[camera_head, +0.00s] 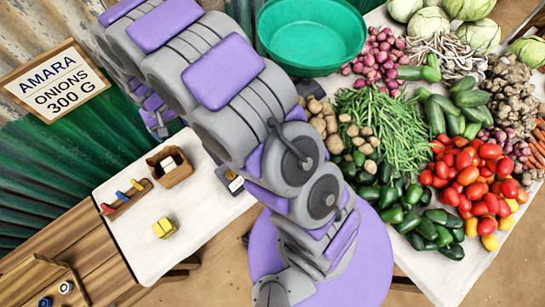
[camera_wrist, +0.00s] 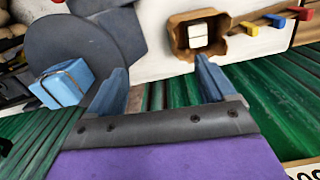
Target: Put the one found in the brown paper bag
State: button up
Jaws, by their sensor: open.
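The brown paper bag (camera_head: 176,178) stands open on the pale tabletop, with a white block (camera_head: 169,162) inside. In the wrist view the bag (camera_wrist: 181,38) is at top centre, and the white block (camera_wrist: 197,35) shows in its mouth. A blue banded block (camera_wrist: 60,85) is at the left over a dark grey disc (camera_wrist: 85,42). A yellow banded block (camera_head: 164,228) lies alone on the table. My gripper (camera_wrist: 160,66) is open, with nothing between its fingers. The bag is beyond its right finger. In the head view my arm hides the gripper.
A wooden holder with coloured knobs (camera_head: 122,203) is beside the bag. A small device (camera_head: 232,182) is partly behind my arm. A sign (camera_head: 55,80) reads AMARA ONIONS 300 G. A green basin (camera_head: 312,40) and heaped vegetables fill the right. The pale table's front is mostly clear.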

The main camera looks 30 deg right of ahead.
jog(key=s+d+r, duration=1.1)
jog(key=d+r, duration=0.3)
jog(key=s+d+r, duration=0.2)
jog(key=s+d, duration=0.2)
jog(key=s, duration=0.6)
jog(key=s+d+r+m+g, duration=0.1)
jog(key=s+d+r, duration=0.1)
jog(key=s, duration=0.8)
jog(key=shift+s+d+r+m, duration=0.3)
jog(key=shift+d+r, duration=0.1)
jog(key=shift+d, duration=0.5)
